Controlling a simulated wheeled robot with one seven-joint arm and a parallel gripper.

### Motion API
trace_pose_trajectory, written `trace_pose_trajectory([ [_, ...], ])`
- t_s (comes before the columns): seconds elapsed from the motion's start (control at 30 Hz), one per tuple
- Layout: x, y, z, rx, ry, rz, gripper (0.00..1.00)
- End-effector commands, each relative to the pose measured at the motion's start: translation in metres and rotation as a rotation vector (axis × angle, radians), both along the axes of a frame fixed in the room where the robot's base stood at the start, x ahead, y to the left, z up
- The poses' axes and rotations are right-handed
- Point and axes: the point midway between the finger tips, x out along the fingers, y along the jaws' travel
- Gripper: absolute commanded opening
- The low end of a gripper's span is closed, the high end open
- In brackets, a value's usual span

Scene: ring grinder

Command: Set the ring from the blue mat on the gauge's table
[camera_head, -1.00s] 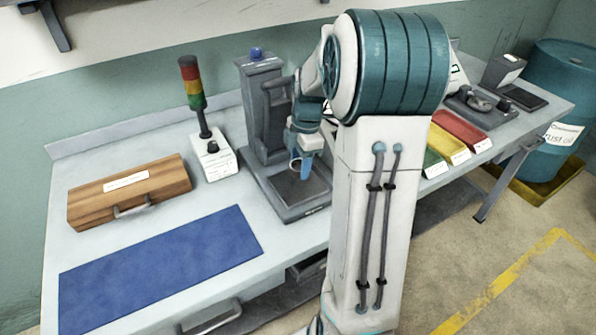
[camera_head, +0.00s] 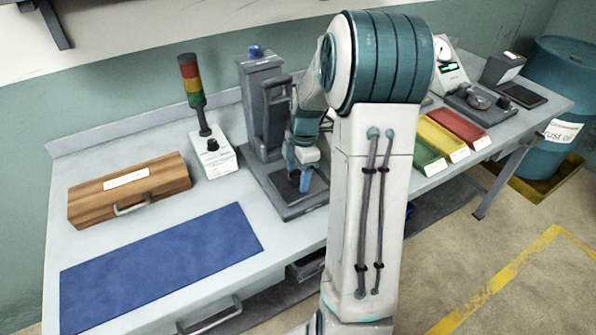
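The blue mat (camera_head: 160,258) lies bare at the front left of the bench; no ring shows on it. A grey column stand (camera_head: 262,105) with a blue knob on top carries a low, dark flat table (camera_head: 290,205) at its foot. My gripper (camera_head: 305,180) points down over this table, its blue fingertips close to the surface. A small dark round shape (camera_head: 293,175) shows at the fingers, possibly the ring; I cannot tell whether it is gripped or touches the table. The finger gap is too small to judge.
A wooden case (camera_head: 130,190) and a signal tower (camera_head: 205,130) stand left of the column. Green, yellow and red trays (camera_head: 450,140) and a dial instrument (camera_head: 448,65) are at the right. My arm hides the bench between.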

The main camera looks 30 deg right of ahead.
Motion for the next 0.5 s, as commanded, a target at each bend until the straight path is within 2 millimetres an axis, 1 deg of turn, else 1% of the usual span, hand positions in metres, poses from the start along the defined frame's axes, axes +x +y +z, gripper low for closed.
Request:
trace_pose_trajectory([
  [0.17, 0.000, 0.000, 0.001, 0.000, 0.000, 0.000, 0.68],
  [0.27, 0.001, -0.001, 0.007, -0.001, -0.003, 0.000, 0.68],
  [0.37, 0.001, -0.003, 0.022, -0.002, -0.005, -0.002, 0.68],
  [0.5, 0.001, -0.007, 0.053, -0.003, -0.006, -0.002, 0.68],
])
